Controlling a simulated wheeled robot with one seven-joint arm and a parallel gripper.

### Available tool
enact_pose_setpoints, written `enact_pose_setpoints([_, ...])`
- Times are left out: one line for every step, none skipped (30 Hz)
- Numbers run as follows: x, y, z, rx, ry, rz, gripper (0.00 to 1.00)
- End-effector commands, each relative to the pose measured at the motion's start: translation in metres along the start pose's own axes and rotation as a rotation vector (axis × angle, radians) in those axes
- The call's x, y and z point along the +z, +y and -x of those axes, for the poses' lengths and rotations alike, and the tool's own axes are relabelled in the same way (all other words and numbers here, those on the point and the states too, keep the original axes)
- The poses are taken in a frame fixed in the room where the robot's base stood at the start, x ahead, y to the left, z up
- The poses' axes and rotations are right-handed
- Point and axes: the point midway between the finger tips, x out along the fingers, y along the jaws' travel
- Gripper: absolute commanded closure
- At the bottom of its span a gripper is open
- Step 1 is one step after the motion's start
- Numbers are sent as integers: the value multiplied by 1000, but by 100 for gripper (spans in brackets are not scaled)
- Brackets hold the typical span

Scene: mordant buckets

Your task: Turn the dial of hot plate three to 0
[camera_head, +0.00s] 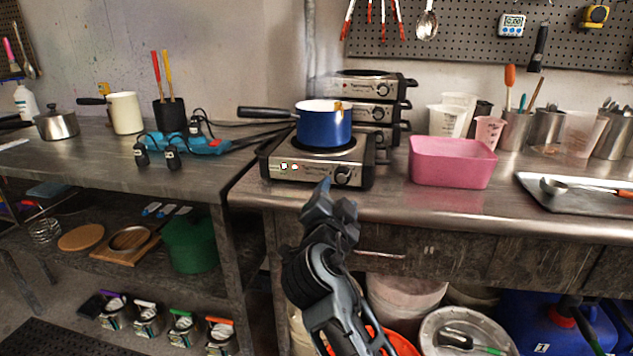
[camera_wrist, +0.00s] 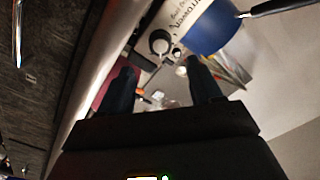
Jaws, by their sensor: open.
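A steel hot plate (camera_head: 277,170) stands at the front edge of the right bench, with a blue pot (camera_head: 325,128) on it. Its black dial (camera_head: 343,175) is at the right of its front face. More hot plates (camera_head: 378,88) are stacked behind. I cannot make out which is number three, nor the dial's setting. My gripper (camera_head: 338,196) is just in front of and below the dial. In the wrist view my gripper (camera_wrist: 160,66) is open and empty, with the dial (camera_wrist: 160,42) just beyond and between the fingertips, apart from them. The blue pot (camera_wrist: 208,27) shows there too.
A pink tub (camera_head: 452,166) stands right of the hot plate, and a metal tray (camera_head: 560,205) with a ladle lies farther right. The bench's drawer front (camera_head: 455,255) lies below.

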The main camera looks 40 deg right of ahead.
Motion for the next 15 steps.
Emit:
enact_pose_setpoints([-1,0,-3,4,4,-4,36])
enact_pose_setpoints([-2,-1,-6,5,5,-5,36])
enact_pose_setpoints([-2,-1,-10,5,5,-5,36])
enact_pose_setpoints([-2,-1,-13,6,5,-5,36])
enact_pose_setpoints([-2,-1,-18,5,5,-5,36])
enact_pose_setpoints([-3,-1,-24,5,5,-5,36])
enact_pose_setpoints([-3,-1,-28,6,5,-4,36])
enact_pose_setpoints([-2,-1,-33,5,4,-4,36])
enact_pose_setpoints([-3,-2,-40,5,5,-4,36])
enact_pose_setpoints([-2,-1,-44,5,4,-4,36])
enact_pose_setpoints([-2,-1,-49,4,4,-4,36])
enact_pose_setpoints([-2,-1,-54,5,3,-4,36])
enact_pose_setpoints([-2,-1,-58,4,3,-4,36])
enact_pose_setpoints([-2,-1,-62,3,3,-4,36])
enact_pose_setpoints([-2,0,-66,4,2,-3,36])
